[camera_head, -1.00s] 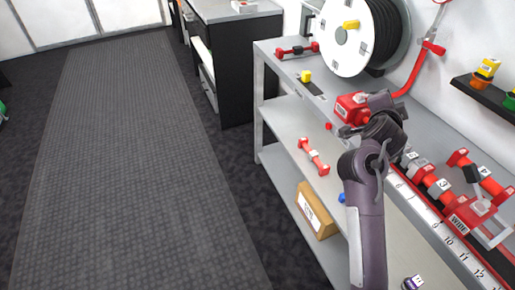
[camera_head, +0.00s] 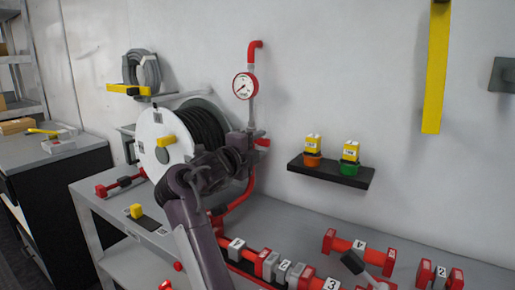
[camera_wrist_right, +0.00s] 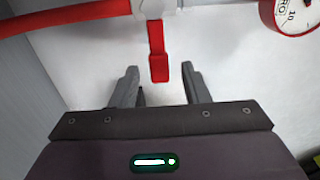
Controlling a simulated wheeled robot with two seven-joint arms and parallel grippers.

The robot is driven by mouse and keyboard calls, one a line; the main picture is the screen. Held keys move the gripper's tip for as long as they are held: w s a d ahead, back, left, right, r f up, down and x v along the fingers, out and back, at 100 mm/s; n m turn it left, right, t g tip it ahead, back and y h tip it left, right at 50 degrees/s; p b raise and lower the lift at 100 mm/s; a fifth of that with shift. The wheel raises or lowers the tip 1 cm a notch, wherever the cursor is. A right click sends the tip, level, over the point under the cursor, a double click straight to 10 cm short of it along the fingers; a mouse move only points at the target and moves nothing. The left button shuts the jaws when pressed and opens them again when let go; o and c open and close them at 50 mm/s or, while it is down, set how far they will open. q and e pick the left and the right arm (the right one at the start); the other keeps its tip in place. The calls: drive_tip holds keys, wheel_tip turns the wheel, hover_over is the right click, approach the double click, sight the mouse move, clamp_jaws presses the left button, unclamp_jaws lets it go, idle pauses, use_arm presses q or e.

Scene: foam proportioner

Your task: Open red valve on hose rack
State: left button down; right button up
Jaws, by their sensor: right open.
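The red valve (camera_head: 263,142) is on the vertical pipe beside the hose reel, below the pressure gauge. In the right wrist view its red lever (camera_wrist_right: 157,52) hangs down from the pipe fitting. My right gripper (camera_head: 250,144) is at the pipe, and its arm hides part of the pipe and reel. In the wrist view the right gripper (camera_wrist_right: 161,80) is open, with a finger on each side of the lever's lower end and gaps visible on both sides. My left gripper is out of view.
The hose reel (camera_head: 163,137) stands left of the pipe. A white gauge (camera_head: 244,87) sits above the valve. A black shelf (camera_head: 330,173) with two yellow-topped items is to the right. Red numbered fittings (camera_head: 358,247) lie along the bench front. The wall above the bench is mostly clear.

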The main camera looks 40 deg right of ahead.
sight(262, 143)
drive_tip(key=x, duration=0.5)
drive_tip(key=shift+f, duration=0.1)
clamp_jaws()
